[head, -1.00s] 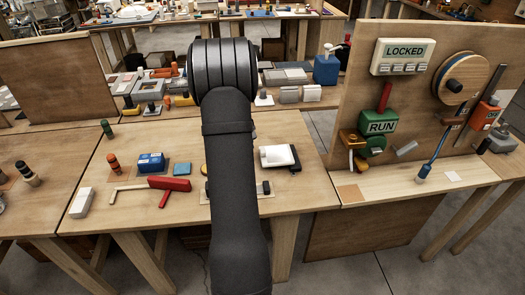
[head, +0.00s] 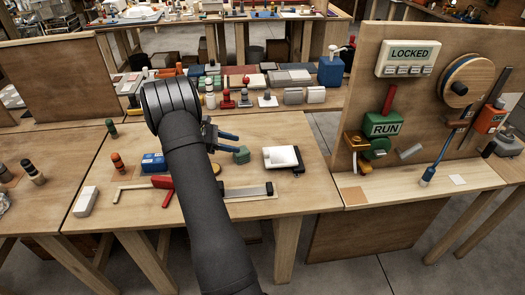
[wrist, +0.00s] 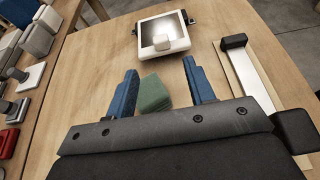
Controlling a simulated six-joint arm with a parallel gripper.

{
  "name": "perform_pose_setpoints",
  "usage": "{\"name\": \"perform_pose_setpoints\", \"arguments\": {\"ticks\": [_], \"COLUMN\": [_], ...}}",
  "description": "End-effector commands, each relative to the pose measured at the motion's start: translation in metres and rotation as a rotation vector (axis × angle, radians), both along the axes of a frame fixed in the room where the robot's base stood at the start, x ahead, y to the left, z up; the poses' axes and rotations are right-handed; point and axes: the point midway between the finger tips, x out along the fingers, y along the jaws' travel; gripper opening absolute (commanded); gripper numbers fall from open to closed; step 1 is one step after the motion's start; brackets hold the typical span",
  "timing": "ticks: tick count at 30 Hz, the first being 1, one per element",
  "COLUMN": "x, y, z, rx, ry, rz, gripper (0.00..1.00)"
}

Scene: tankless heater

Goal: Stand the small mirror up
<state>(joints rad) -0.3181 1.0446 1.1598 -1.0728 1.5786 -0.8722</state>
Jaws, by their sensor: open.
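A white-framed square with a grey, shaded face lies flat on the table in the wrist view (wrist: 172,29); I take it to be the small mirror, though I cannot be sure. A pale block shows on its near part, and a dark piece at its far right corner. In the head view the mirror (head: 280,157) is right of my gripper. My gripper (head: 238,144) is open, its blue fingers spread above the table. In the wrist view a green block (wrist: 153,94) appears between the fingertips (wrist: 160,82), not visibly clamped.
A metal bar with black ends (head: 246,191) lies at the table's front. A red-handled tool (head: 162,182), a blue box (head: 153,163) and a white block (head: 86,201) are to the left. Several small items crowd the back table. An upright board (head: 440,110) stands right.

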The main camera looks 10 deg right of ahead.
Motion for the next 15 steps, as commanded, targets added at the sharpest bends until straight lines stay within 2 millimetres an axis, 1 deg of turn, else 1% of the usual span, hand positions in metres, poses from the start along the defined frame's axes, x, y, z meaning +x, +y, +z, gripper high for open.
{"name": "perform_pose_setpoints", "arguments": {"ticks": [1, 9, 15], "x": [-0.001, -0.001, -0.001], "y": [-0.012, -0.066, -0.097], "z": [-0.005, -0.027, -0.04], "rx": [0.001, 0.001, 0.002], "ry": [0.002, 0.002, 0.002], "rz": [-0.004, -0.004, -0.001], "gripper": [0.49, 0.49, 0.49]}}
